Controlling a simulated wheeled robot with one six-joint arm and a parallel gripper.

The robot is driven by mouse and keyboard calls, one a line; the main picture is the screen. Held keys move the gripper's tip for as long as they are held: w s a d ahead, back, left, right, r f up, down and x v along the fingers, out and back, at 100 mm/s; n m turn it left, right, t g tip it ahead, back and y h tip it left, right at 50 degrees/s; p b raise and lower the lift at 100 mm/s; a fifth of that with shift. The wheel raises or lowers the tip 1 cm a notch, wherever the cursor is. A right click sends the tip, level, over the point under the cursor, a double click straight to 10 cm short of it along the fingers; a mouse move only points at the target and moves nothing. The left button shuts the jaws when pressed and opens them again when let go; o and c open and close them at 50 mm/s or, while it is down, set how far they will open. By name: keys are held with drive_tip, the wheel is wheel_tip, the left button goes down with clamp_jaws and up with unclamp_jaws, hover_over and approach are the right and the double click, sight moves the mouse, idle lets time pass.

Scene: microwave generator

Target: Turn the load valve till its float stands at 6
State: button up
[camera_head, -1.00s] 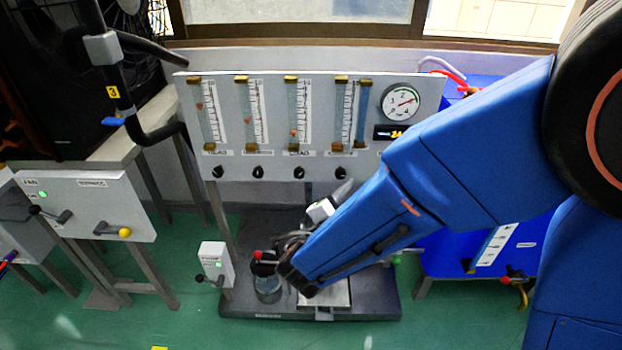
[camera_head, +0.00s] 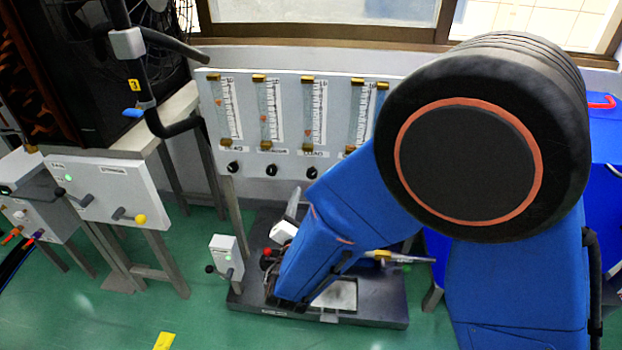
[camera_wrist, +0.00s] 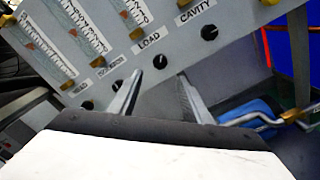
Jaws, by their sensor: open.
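The load valve is a black knob (camera_wrist: 160,60) under the LOAD label on the grey panel, third from the left in the head view (camera_head: 312,172). My gripper (camera_wrist: 160,74) is open and empty, its two fingertips on either side of the knob's line and just short of it in the wrist view. I cannot tell if they touch it. The load flow tube (camera_head: 315,110) stands above the knob, with its red float (camera_head: 308,132) in the lower part. The scale numbers are too small to read. My arm hides the right of the panel in the head view.
A pipe with a blue part (camera_wrist: 250,112) lies right of my fingers. A small grey switch box (camera_head: 226,257) stands lower left.

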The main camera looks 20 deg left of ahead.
sight(312, 176)
drive_tip(key=x, duration=1.1)
drive_tip(key=shift+w, duration=0.1)
drive_tip(key=shift+d, duration=0.1)
drive_tip(key=c, duration=1.1)
drive_tip(key=shift+n, duration=0.3)
drive_tip(key=n, duration=0.4)
drive_tip(key=shift+n, duration=2.8)
